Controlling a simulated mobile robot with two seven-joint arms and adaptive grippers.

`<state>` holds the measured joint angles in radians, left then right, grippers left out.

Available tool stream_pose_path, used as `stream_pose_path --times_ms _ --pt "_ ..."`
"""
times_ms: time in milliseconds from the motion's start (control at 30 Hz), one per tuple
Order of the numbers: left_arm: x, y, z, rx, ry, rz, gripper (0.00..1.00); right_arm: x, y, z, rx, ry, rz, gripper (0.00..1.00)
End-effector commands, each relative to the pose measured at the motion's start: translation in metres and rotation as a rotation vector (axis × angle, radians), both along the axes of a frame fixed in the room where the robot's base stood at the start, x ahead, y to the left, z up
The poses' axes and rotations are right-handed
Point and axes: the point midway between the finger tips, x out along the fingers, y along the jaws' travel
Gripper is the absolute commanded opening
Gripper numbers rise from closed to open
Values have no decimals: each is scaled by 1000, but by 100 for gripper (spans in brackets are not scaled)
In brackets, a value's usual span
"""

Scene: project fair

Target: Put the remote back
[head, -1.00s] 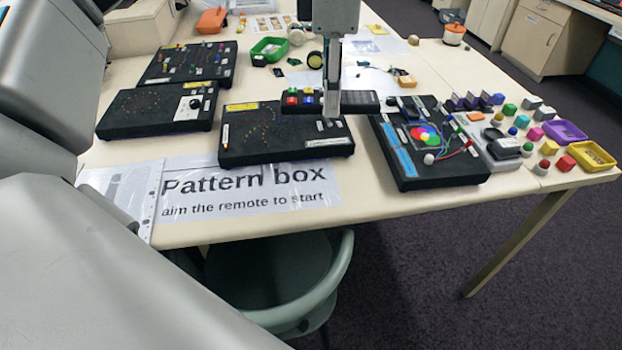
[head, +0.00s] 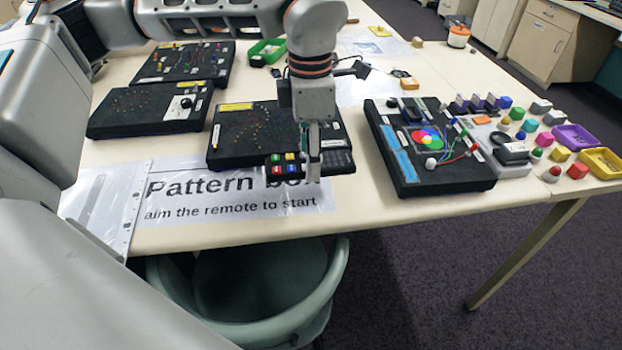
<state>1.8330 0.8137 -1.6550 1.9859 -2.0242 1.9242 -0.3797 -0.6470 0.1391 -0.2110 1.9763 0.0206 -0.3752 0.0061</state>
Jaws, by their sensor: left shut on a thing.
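The remote (head: 338,163) is black, with red, blue, green and yellow buttons at its left end. My left gripper (head: 314,172) comes down from above and is shut on the remote near its middle. The remote lies crosswise at the front edge of the middle black box (head: 245,132), overlapping the upper right of the "Pattern box, aim the remote to start" sign (head: 215,205) in the head view. I cannot tell whether it touches the table or is held just above it. The gripper and wrist hide part of the box. My right gripper is not in view.
A black board with a colour-circle picture and wires (head: 425,150) lies to the right, with several small coloured blocks and trays beyond it. Two more black boxes stand at the left and back left. The table (head: 420,207) is bare along its front right edge.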

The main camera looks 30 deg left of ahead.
Motion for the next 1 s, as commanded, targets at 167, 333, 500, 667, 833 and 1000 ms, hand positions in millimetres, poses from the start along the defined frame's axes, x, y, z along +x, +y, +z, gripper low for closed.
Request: stream_pose_path --times_ms 167,333,500,667,833,1000 --pt "0 0 -17 -1 -2 0 15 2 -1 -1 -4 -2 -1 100" --pt "0 0 -29 -1 -1 -1 15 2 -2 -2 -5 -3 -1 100" --pt "0 0 -55 0 1 -1 15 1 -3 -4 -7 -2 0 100" --pt "1 0 -61 -1 -3 -1 15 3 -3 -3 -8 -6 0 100" --pt "1 0 -61 0 -3 0 15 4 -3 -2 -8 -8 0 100" --pt "0 0 -64 0 -3 0 47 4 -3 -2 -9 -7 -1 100"
